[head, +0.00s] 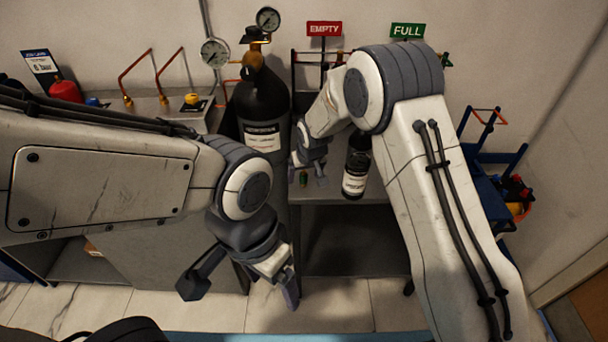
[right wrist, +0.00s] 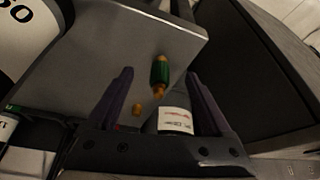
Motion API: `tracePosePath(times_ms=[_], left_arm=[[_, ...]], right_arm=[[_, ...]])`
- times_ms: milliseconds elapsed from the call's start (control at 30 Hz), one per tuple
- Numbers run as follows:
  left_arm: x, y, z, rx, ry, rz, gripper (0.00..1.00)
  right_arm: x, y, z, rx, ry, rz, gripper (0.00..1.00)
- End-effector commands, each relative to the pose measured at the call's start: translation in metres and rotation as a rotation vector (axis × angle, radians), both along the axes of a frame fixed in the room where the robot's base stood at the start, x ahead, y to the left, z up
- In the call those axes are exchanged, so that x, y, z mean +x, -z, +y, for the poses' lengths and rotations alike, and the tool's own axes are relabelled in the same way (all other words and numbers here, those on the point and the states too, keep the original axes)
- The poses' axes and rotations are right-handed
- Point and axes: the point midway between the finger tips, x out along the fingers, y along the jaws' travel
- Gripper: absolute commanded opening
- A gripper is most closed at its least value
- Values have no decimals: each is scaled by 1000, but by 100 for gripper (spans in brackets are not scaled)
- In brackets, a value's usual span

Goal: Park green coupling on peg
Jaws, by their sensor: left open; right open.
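The green coupling (head: 304,178) is small and sits on the grey shelf top (head: 375,188), right of the large black cylinder. In the right wrist view the green coupling (right wrist: 160,72) has brass-orange ends and lies in the gap between my fingertips, apart from both fingers. My right gripper (head: 308,178) is open and empty above the shelf; its fingers also show in the right wrist view (right wrist: 160,76). My left gripper (head: 286,288) is open and empty, low in front of the cabinet. I cannot clearly make out the peg.
A tall black cylinder (head: 262,105) with gauges stands just left of the right gripper. A small black bottle (head: 356,165) with a white label stands just right. A small orange piece (right wrist: 137,110) is near the coupling. A blue cart (head: 488,185) stands at the right.

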Motion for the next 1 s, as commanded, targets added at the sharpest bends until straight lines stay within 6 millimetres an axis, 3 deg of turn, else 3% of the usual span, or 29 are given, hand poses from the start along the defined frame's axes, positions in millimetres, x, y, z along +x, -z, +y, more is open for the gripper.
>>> tracePosePath(times_ms=[367, 800, 1000], left_arm=[[0, 0, 0, 0, 0, 0, 84], [0, 3, 0, 0, 0, 0, 84], [0, 3, 0, 0, 0, 0, 84]], right_arm=[[-2, -6, -1, 0, 0, -1, 83], [-30, -80, -8, 1, 0, -3, 83], [-37, -95, -10, 0, -1, 0, 83]])
